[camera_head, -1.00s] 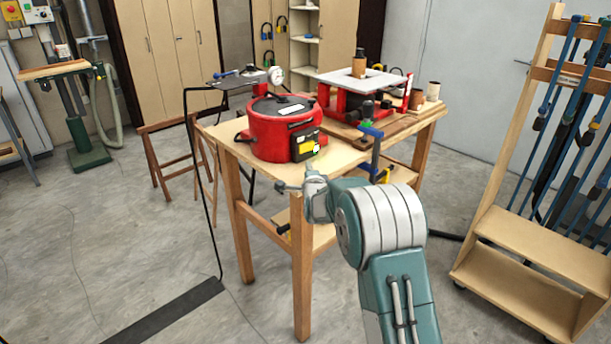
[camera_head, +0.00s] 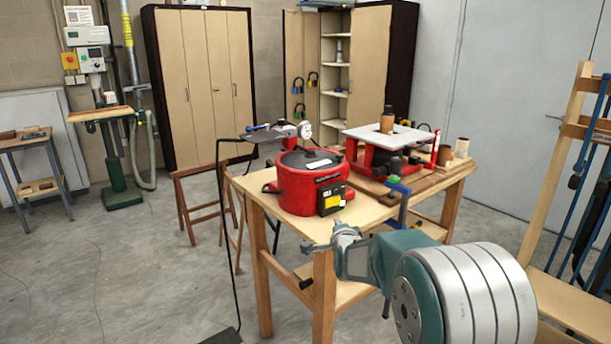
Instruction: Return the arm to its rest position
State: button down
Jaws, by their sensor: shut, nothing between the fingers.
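My arm reaches in from the bottom right, with its large grey and teal joint nearest the camera. My gripper (camera_head: 318,247) is at the end of the arm, small in the picture, in front of the wooden workbench (camera_head: 278,222) near its front corner. The gripper is shut and holds nothing. Its fingertips are small and partly blend into the bench edge. A red round pot-like machine (camera_head: 305,184) stands on the bench behind the gripper, apart from it.
A red machine with a white top (camera_head: 388,139) stands at the bench's back right. A wooden clamp rack (camera_head: 548,190) stands at the right. A wooden trestle (camera_head: 200,202) is left of the bench. The floor at left (camera_head: 110,265) is open.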

jog(key=s+r+n+g, duration=0.3)
jog(key=s+r+n, duration=0.2)
jog(key=s, duration=0.6)
jog(key=s+d+f+n+g, duration=0.1)
jog(key=s+n, duration=0.4)
jog(key=s, duration=1.2)
jog(key=s+d+f+n+g, duration=0.2)
jog(key=s+n+g, duration=0.3)
jog(key=s, duration=1.1)
jog(key=shift+s+d+g, duration=0.35)
jog(key=shift+d+g, duration=0.2)
jog(key=shift+g, duration=0.25)
jog(key=shift+a, duration=0.15)
